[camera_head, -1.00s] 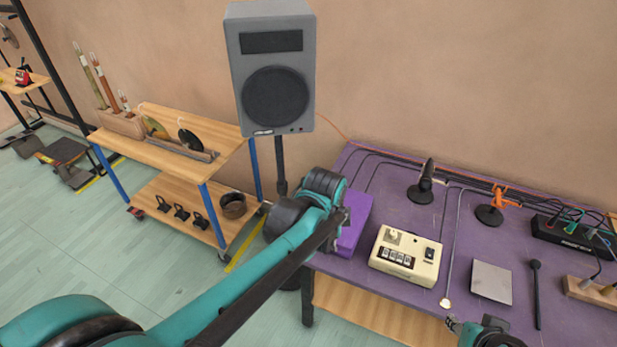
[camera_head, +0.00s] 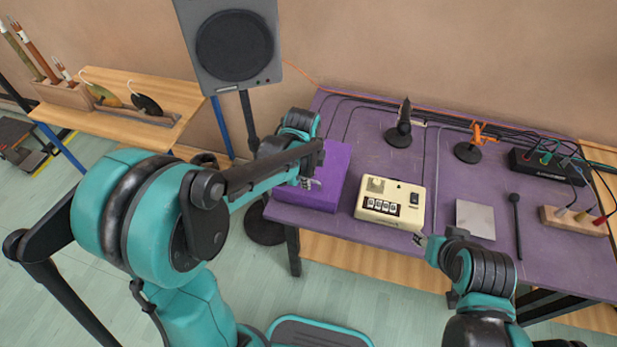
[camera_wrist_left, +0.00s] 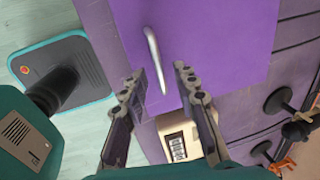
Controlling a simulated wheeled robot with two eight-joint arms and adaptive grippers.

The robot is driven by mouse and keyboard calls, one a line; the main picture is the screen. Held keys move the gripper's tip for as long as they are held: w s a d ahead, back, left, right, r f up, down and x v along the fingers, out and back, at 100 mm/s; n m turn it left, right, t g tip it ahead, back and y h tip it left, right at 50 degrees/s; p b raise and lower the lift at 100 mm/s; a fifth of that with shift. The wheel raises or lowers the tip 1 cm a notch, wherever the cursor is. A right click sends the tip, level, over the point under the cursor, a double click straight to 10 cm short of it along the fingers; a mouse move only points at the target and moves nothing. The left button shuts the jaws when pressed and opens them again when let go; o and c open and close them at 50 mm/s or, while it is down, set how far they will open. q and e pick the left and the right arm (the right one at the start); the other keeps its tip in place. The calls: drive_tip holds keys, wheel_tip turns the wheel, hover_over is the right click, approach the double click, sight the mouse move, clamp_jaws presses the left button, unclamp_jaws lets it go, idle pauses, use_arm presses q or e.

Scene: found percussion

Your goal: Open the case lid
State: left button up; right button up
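The case (camera_head: 328,172) is a purple box at the left end of the purple table, and its lid looks shut. In the left wrist view the case (camera_wrist_left: 225,40) fills the upper middle, with a silver bar handle (camera_wrist_left: 153,48) on it. My left gripper (camera_head: 314,184) is over the case, partly hiding it. In the left wrist view its two fingers (camera_wrist_left: 158,77) are apart with nothing held, and the handle shows between and beyond the tips; the gap to it is hard to judge. My right gripper (camera_head: 421,240) is at the table's front edge, its fingers too small to read.
A cream box with dials (camera_head: 390,203) stands just right of the case. A grey speaker (camera_head: 235,45) stands behind left. Cables run along the table's back.

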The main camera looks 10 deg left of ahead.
use_arm(q)
clamp_jaws()
